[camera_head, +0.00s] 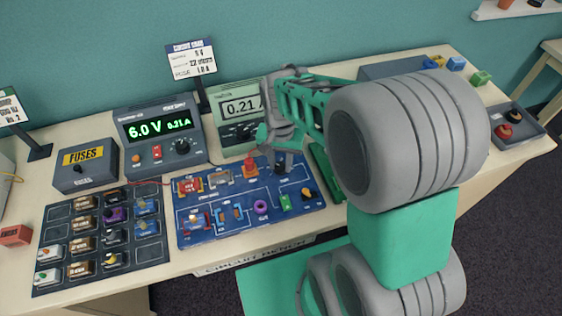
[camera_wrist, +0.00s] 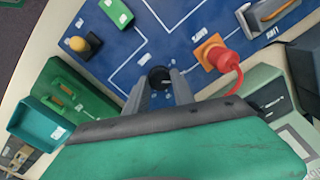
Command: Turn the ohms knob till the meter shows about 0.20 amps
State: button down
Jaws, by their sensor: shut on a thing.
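The meter (camera_head: 241,118) is a pale green box at the back of the table, and its display reads 0.21 A, with the right edge partly covered by my arm. The blue circuit board (camera_head: 225,238) lies in front of it. My gripper (camera_head: 284,160) is over the board's upper right part. In the wrist view my gripper (camera_wrist: 160,88) is shut on a small black knob (camera_wrist: 159,76) on the board, with a finger on each side. I take this to be the ohms knob; its label is not readable.
The power supply (camera_head: 160,139) reads 6.0 V and 0.21 A. A red plug with a lead (camera_wrist: 222,58) sits on the board close to my fingers.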

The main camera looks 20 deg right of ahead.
aim_at(281, 166)
jog(key=shift+w+r+m, duration=0.1)
jog(key=shift+m, duration=0.4)
jog(key=c, duration=1.1)
grip_release()
jog(key=shift+o, duration=0.2)
notch_tip(281, 166, up, 8)
jog(key=shift+f+b, duration=0.15)
jog(key=shift+b, duration=0.35)
